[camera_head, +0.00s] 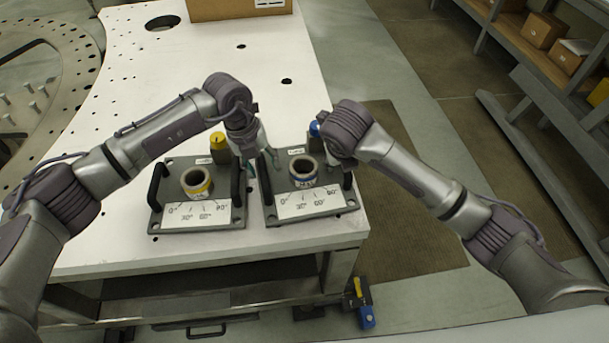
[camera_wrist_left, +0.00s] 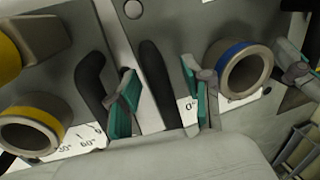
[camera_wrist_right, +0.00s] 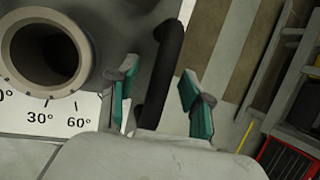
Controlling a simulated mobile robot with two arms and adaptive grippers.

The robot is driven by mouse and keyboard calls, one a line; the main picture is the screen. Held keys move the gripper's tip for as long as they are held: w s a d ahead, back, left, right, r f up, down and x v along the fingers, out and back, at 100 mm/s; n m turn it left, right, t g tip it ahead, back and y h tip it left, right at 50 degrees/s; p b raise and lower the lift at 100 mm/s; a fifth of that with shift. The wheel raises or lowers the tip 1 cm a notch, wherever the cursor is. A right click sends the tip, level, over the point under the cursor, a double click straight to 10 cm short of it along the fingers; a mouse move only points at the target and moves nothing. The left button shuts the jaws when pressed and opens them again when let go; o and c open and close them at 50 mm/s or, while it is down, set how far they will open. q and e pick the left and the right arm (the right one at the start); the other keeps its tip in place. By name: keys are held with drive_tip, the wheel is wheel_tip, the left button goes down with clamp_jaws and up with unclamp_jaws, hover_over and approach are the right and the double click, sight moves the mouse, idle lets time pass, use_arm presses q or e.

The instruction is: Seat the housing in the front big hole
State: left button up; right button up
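Two grey plate units lie side by side on the white table. The left unit (camera_head: 172,222) carries a ring with a yellow band (camera_head: 196,182). The right unit (camera_head: 272,213) carries a ring with a blue band (camera_head: 303,171). Each has black side handles and an angle label. I cannot tell which part is the housing. My left gripper (camera_head: 257,158) is open over the right unit's left handle (camera_wrist_left: 153,80), which shows between its fingers. My right gripper (camera_wrist_right: 160,105) is open, with that unit's right handle (camera_wrist_right: 167,65) between its fingers. The arm mostly hides its fingers in the head view.
The white table (camera_head: 270,80) has one large hole (camera_head: 163,22) at the far left and several small ones. A round perforated plate (camera_head: 75,50) with pegs stands left. A cardboard box (camera_head: 225,10) sits at the back. Shelves (camera_head: 500,35) stand right. The table's middle is clear.

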use_arm(q)
clamp_jaws()
use_arm(e)
clamp_jaws()
